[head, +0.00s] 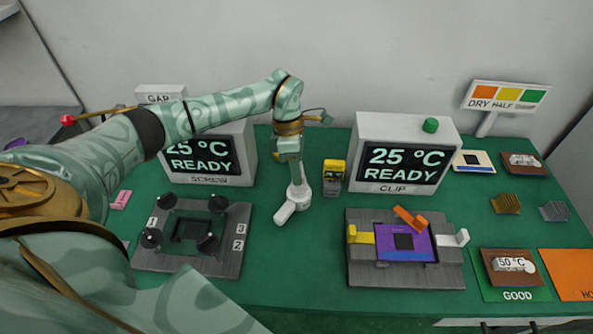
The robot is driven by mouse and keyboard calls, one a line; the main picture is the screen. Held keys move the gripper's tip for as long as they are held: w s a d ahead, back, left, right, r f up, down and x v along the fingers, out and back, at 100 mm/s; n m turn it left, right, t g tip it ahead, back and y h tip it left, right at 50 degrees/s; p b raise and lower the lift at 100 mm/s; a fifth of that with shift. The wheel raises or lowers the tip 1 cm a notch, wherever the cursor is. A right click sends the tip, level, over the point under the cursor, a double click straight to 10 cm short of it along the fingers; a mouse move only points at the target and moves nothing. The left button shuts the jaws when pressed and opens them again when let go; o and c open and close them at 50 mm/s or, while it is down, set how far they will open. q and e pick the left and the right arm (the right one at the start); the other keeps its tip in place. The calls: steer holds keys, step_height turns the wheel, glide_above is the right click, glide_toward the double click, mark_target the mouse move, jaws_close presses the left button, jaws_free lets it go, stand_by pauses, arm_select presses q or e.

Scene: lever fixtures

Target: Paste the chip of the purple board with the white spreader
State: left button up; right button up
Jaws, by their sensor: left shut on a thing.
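The purple board (421,252) lies in the right-hand fixture, below the display labelled CLIP. Its dark square chip (403,241) faces up near the middle of the board. My left gripper (299,195) points down over the green table between the two fixtures. It is shut on the white spreader (284,213), which is tilted towards the lower left. The spreader is apart from the board, to its left. The grip itself is partly hidden by the pale fingers. My right gripper is not in view.
The right fixture (360,275) has yellow (360,235), orange (409,219) and white (455,239) levers. The left fixture (155,260) has several black knobs. A yellow-and-grey block (333,178) stands right of my gripper. Boards and pads lie at the right.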

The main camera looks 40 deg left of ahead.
arm_select(q)
step_height(320, 180, up, 6)
steer(key=p, duration=0.3)
steer(key=shift+p, duration=0.3)
steer(key=shift+f, duration=0.15)
stand_by(0.4)
